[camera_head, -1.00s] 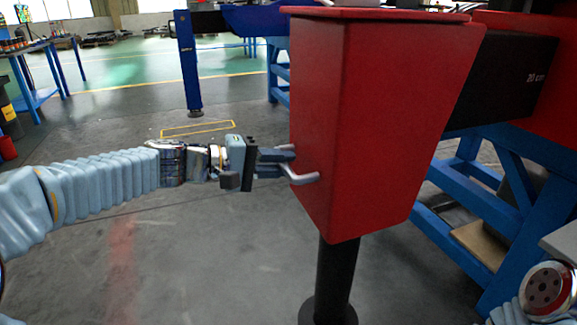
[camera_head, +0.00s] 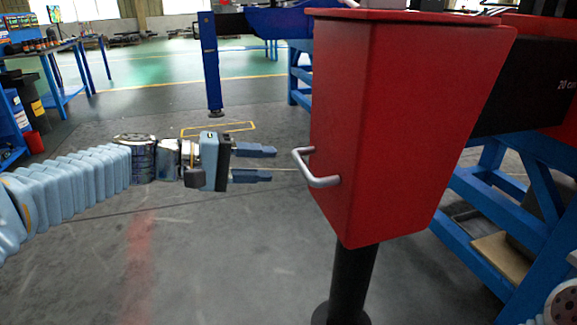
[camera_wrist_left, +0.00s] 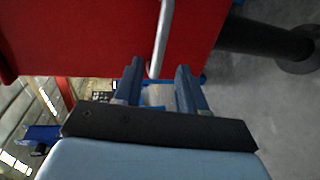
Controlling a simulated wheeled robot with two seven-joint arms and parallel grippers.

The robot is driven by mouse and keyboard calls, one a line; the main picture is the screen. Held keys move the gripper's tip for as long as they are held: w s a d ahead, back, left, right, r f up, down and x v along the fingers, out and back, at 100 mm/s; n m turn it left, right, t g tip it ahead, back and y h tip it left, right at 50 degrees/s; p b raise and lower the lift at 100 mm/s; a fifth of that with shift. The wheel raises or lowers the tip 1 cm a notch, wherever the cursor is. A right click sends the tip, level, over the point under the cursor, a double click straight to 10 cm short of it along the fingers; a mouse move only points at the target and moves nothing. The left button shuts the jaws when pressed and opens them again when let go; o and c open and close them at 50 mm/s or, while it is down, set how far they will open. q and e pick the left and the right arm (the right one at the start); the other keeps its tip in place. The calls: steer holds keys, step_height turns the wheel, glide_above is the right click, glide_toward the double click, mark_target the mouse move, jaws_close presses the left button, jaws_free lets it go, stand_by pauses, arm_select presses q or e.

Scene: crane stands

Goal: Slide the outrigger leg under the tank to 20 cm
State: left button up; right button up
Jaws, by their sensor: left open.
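The red tank (camera_head: 410,130) stands upright at centre right in the head view. A grey metal handle (camera_head: 318,170) sticks out from its left side. A black leg (camera_head: 350,285) with a round foot is below the tank. A black beam (camera_head: 530,85) marked "20 cm" runs out to the right behind the tank. My left gripper (camera_head: 272,164) is open and empty, left of the handle and apart from it. In the left wrist view the handle (camera_wrist_left: 162,38) lies just beyond the open left fingers (camera_wrist_left: 160,82). My right gripper does not show; only part of my right arm is at the lower right corner.
A blue frame (camera_head: 500,210) stands behind and right of the tank. A blue post (camera_head: 211,65) stands at the back, near a yellow floor outline (camera_head: 220,129). A workbench (camera_head: 55,60) is at the far left. The floor left of the tank is clear.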

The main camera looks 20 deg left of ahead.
arm_select(q)
steer(key=v, duration=0.5)
steer(key=shift+s+a, duration=0.15)
steer(key=shift+a, duration=0.05)
steer(key=w+d+f+n+g+y, duration=0.1)
steer(key=w+f+y, duration=0.15)
steer(key=f, duration=0.65)
steer(key=w+d+f+n+g+y, duration=0.1)
steer(key=w+d+f+g, duration=0.15)
steer(key=f, duration=0.65)
step_height(320, 180, down, 22)
steer(key=s+d+m+g+y, duration=0.2)
steer(key=d+g+y, duration=0.1)
steer(key=y, duration=0.1)
steer(key=s+d+f+m+g, duration=0.1)
steer(key=s+d+f+m, duration=0.1)
steer(key=s+d+f, duration=0.2)
steer(key=s+d+f+m+g, duration=0.1)
steer(key=s+d+f+m, duration=0.2)
steer(key=s+f, duration=0.7)
step_height(320, 180, down, 5)
steer(key=d+y, duration=0.1)
steer(key=d, duration=0.1)
steer(key=shift+s+d+r, duration=0.25)
steer(key=shift+s+d, duration=0.05)
steer(key=shift+s, duration=0.1)
